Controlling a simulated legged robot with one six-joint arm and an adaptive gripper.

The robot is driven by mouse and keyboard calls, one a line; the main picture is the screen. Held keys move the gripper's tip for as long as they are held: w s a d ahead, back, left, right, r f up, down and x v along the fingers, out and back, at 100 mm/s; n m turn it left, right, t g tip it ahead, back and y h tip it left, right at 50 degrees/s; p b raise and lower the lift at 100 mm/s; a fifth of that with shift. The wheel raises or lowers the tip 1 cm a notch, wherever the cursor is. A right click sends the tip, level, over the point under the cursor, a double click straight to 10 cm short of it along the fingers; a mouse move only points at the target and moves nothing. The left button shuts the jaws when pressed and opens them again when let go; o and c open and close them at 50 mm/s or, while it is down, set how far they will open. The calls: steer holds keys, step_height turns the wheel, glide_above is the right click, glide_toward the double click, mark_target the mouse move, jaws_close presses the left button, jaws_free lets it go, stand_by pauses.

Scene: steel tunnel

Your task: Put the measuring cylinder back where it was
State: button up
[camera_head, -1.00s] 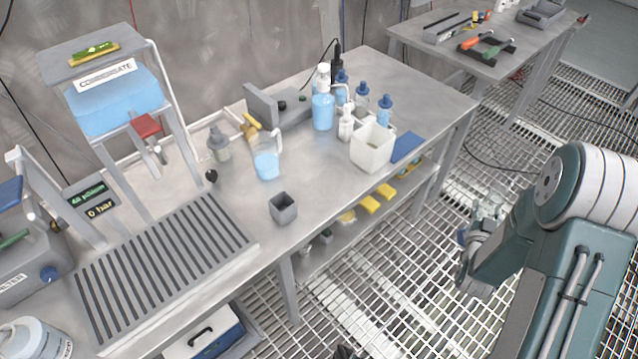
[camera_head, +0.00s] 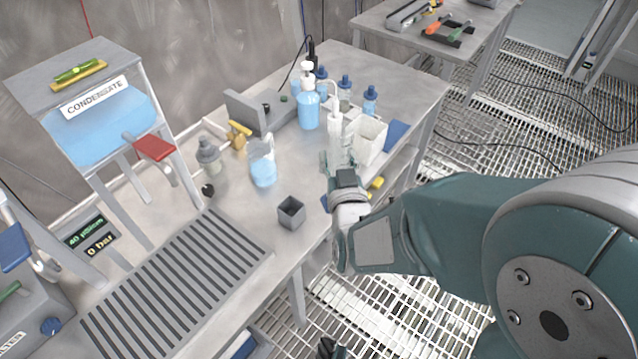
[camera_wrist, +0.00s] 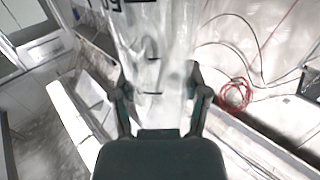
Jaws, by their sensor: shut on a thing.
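The measuring cylinder (camera_head: 335,135) is a clear, tall tube held about upright over the bench's front part, in front of the bottles. In the wrist view the cylinder (camera_wrist: 155,50) fills the middle, with dark graduation marks and a number near the top. My gripper (camera_head: 338,165) is shut on it, and the wrist view shows one finger of the gripper (camera_wrist: 160,98) on each side of it. The cylinder's lower end is hidden behind my gripper in the head view, so I cannot tell how far it is above the bench.
A white square bin (camera_head: 371,140) stands just right of the cylinder. A blue pump bottle (camera_head: 309,110) and several capped bottles stand behind. A small grey square cup (camera_head: 291,213) and a jug of blue liquid (camera_head: 263,170) stand left. The slotted drain grid (camera_head: 175,285) is empty.

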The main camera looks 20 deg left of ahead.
steer(key=w+a+f, duration=0.6)
steer(key=w+f, duration=0.5)
steer(key=f, duration=0.1)
steer(key=shift+w+a+f, duration=0.4)
steer(key=shift+f, duration=0.1)
steer(key=o, duration=1.2)
steer(key=shift+o, duration=0.2)
steer(key=shift+s, duration=0.1)
steer(key=v, duration=1.2)
